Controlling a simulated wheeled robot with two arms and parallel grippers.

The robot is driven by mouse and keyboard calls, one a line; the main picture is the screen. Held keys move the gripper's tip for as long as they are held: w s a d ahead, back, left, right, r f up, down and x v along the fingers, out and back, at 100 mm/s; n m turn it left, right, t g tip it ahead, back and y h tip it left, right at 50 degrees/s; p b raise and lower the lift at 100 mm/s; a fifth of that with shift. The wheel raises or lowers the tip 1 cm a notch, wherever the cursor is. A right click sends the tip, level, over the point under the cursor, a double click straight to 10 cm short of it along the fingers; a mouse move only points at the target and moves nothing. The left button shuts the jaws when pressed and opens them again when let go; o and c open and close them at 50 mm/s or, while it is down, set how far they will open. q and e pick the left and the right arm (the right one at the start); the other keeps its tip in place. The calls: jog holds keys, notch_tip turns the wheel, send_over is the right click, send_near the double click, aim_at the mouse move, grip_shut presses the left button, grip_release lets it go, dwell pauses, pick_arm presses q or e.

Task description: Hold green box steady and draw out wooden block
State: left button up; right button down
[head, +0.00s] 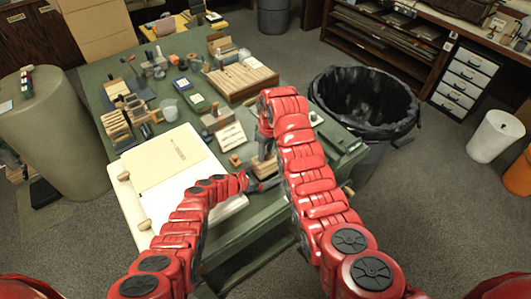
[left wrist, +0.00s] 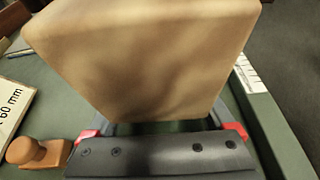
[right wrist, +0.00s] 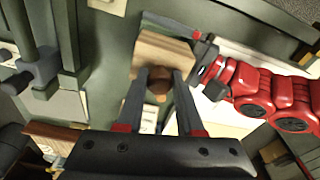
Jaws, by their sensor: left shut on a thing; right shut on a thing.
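The wooden block (head: 264,167) is pale and stands upright near the table's front right. It fills much of the left wrist view (left wrist: 150,60), rising above my left gripper. My left gripper (head: 256,184) is shut low at the block's foot, on the green box, of which only a dark green strip (left wrist: 165,127) shows between the fingers. Most of the box is hidden. My right gripper (right wrist: 160,76) comes from above and is shut on the wooden block at a round brown knob (right wrist: 157,90). In the head view my right arm partly covers the block.
An orange-brown wooden knob piece (left wrist: 38,152) lies beside my left gripper. A white board (head: 190,205) with a cream sheet is to the left. Trays of tools crowd the table's back. A black-lined bin (head: 365,100) stands off the right edge.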

pick_arm(q)
jog(key=o, duration=1.3)
jog(key=shift+a, duration=0.1)
jog(key=v, duration=1.1)
jog(key=shift+f, duration=0.1)
jog(key=shift+s+a+r, duration=0.25)
jog(key=shift+s+a, duration=0.05)
